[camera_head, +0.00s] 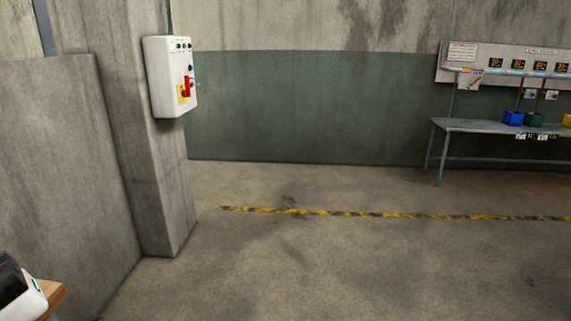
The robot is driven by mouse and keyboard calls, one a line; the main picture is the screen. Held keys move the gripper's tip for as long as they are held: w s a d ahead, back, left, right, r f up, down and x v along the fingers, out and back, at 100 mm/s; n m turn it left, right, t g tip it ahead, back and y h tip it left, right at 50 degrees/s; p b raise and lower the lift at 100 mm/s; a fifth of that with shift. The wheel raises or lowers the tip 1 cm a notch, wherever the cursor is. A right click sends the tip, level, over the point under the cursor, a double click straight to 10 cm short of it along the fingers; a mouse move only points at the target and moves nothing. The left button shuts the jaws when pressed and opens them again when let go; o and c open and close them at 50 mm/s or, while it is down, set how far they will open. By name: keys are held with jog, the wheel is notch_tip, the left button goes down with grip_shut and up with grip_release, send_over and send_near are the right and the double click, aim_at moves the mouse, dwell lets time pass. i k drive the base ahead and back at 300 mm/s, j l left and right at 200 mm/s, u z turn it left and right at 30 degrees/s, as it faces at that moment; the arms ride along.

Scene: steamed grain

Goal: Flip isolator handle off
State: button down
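A white isolator box (168,76) is mounted on the side of a concrete pillar at the upper left. Its red handle (186,87) sits on a yellow plate (182,94) on the face turned to the right. The handle looks upright, but it is small and seen at an angle. A few buttons and lamps show above it. My gripper is not in view.
The concrete pillar (150,180) and a low wall (60,170) bound the left side. A grey table (475,126) with coloured bins (513,118) stands at the right back. A yellow and black line (380,214) crosses the open floor. A wooden edge (53,296) shows bottom left.

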aim_at(187, 93)
jog(key=i+u, duration=0.1)
jog(key=i, duration=1.2)
jog(key=i+u, duration=0.25)
jog(key=i, duration=0.3)
jog(key=i+l+u, duration=0.1)
jog(key=i+u, duration=0.2)
jog(key=i, duration=0.3)
jog(key=i+j, duration=0.75)
jog(key=i, duration=0.15)
jog(key=i+j, duration=0.35)
jog(key=j+z, duration=0.05)
jog(key=j, duration=0.05)
